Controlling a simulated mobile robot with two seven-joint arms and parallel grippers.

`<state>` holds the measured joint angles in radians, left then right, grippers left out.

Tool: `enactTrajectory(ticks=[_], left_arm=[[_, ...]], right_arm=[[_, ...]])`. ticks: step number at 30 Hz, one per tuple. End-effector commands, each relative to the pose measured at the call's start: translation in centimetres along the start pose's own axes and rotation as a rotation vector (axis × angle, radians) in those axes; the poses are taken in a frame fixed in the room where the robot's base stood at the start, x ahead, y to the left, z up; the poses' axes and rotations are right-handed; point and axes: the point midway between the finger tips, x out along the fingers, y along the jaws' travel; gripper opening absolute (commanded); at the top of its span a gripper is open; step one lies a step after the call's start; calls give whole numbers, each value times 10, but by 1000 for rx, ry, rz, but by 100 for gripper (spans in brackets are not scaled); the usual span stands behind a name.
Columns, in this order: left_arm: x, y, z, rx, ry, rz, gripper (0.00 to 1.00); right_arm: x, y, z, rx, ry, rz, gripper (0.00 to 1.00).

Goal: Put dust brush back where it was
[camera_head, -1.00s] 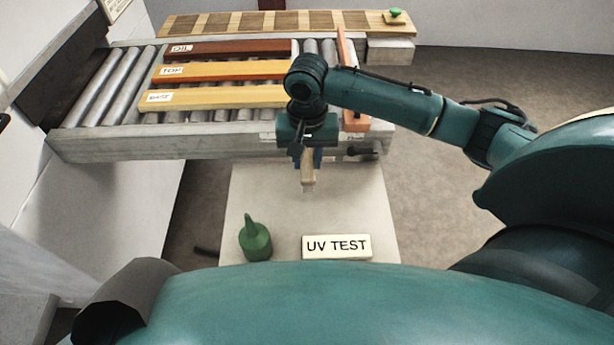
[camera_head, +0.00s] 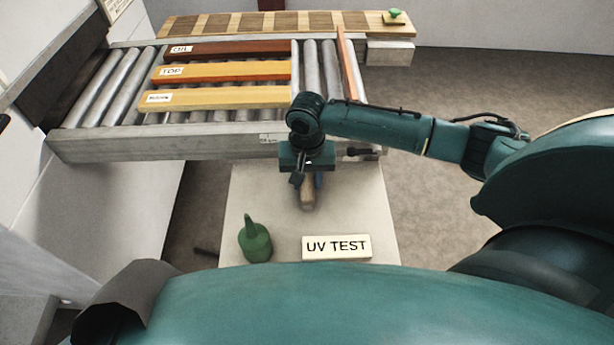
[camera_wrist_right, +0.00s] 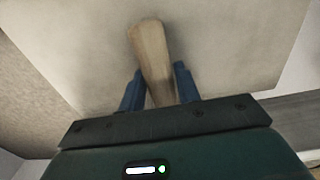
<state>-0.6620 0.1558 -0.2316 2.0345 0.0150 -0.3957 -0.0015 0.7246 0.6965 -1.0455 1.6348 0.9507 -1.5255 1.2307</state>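My right gripper (camera_head: 312,184) is over the pale worktop in front of the conveyor. It is shut on the dust brush (camera_head: 307,194), whose pale wooden handle shows below the gripper. In the right wrist view the handle (camera_wrist_right: 151,57) runs out between the two blue fingers of the gripper (camera_wrist_right: 157,82), with the worktop behind it. The brush's bristles are hidden. I cannot tell whether the brush touches the worktop. My left gripper is not in view.
The roller conveyor (camera_head: 170,143) behind holds labelled boards, including "TOP" (camera_head: 225,71) and "OIL" (camera_head: 235,50). A slatted wooden panel (camera_head: 285,22) lies beyond.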

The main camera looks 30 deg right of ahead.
Motion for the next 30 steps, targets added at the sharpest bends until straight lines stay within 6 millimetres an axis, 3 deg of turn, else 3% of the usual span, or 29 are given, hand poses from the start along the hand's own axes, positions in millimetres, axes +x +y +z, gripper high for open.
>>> enactTrajectory(ticks=[6, 16, 30], left_arm=[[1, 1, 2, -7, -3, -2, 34], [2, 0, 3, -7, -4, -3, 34], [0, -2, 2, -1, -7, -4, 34]], right_arm=[[0, 0, 0, 0, 0, 0, 49], [-8, 0, 0, -1, 0, -1, 49], [-100, 0, 0, -1, 1, -1, 49]])
